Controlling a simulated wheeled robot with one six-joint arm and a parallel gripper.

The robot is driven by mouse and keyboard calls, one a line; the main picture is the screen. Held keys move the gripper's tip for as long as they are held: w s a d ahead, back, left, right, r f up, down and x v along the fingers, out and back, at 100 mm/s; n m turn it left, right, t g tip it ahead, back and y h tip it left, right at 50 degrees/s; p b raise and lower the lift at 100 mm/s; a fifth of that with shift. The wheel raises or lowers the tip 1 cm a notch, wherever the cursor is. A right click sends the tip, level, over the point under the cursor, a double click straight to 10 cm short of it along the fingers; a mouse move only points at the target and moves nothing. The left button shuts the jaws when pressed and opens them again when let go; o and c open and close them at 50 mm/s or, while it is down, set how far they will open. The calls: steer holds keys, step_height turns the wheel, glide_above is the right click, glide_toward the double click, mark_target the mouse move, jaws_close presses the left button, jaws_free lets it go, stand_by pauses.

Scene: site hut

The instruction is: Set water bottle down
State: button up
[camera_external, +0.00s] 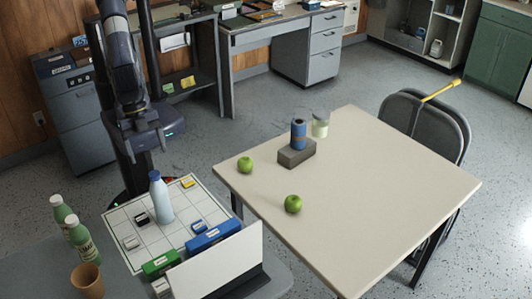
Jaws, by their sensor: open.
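A pale blue and white water bottle (160,201) stands upright on a white gridded board (122,222) at the lower left. My gripper (155,143) is above the bottle's cap and looks apart from it. It is open and holds nothing that I can see. The fingertips are small and dark, so their exact gap to the cap is hard to judge.
Small labelled blocks and blue (213,236) and green (160,264) boxes surround the bottle. Green bottles (80,240) and a brown cup (88,281) stand left. A beige table (385,190) holds apples (293,204), a grey block (296,153), a blue can (299,133) and a jar (320,125).

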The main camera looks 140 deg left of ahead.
step_height(320, 180, up, 5)
steer(key=w+d+r+m+t+h+b, duration=0.1)
steer(key=d+r+t+h+b, duration=0.15)
steer(key=d+t+b, duration=0.4)
steer(key=w+d+r+t+h+b, duration=0.1)
steer(key=d+t+h, duration=0.3)
steer(key=d, duration=0.6)
steer(key=s+a+f+n+t+y+b, duration=0.1)
steer(key=s+a+f+n+y+b, duration=0.2)
steer(key=a+y, duration=0.35)
steer(key=s+a+f+n+t+y+b, duration=0.1)
steer(key=s+a+n+y+b, duration=0.15)
steer(key=s+a+y, duration=0.35)
steer(key=y, duration=0.1)
glide_toward(166, 196)
steer(key=shift+n, duration=0.45)
steer(key=shift+p+x, duration=0.8)
steer(key=shift+x, duration=3.75)
steer(key=shift+d, duration=0.1)
steer(key=shift+c, duration=0.2)
